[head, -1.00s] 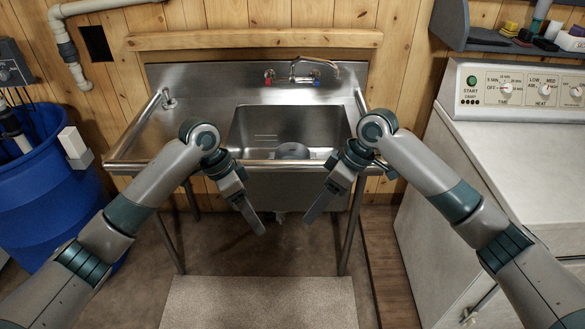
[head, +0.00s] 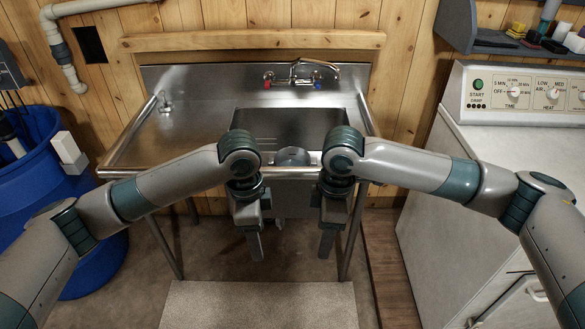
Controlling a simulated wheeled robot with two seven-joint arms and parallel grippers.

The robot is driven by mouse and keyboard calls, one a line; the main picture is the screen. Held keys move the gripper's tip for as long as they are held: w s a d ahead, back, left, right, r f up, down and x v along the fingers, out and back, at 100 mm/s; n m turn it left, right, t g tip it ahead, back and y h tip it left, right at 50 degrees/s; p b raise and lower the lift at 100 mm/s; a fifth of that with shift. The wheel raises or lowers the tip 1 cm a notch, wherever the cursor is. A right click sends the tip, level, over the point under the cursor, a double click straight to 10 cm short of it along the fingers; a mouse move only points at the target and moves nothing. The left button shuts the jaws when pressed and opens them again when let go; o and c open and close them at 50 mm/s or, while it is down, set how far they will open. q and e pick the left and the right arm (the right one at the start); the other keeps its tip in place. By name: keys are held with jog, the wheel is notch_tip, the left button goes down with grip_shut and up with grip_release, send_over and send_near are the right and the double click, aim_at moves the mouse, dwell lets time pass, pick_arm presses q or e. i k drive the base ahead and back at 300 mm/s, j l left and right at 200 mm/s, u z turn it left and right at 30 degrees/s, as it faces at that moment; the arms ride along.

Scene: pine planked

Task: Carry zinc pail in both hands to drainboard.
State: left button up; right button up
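The zinc pail (head: 292,156) is a small grey round shape low in the sink basin, seen between my two wrists. Its lower part is hidden by the sink's front rim. My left gripper (head: 256,248) hangs pointing down in front of the sink, left of the pail. My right gripper (head: 327,245) hangs pointing down in front of the sink, right of the pail. Both are apart from the pail. Their fingers overlap in this view, so their opening does not show.
The sink basin (head: 272,124) has a raised front rim, and a faucet (head: 300,72) stands behind it. A blue barrel (head: 40,190) stands at the left and a white dryer-like machine (head: 500,150) at the right. A grey mat (head: 258,305) lies on the floor in front.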

aim_at(174, 137)
jog(key=i, duration=1.85)
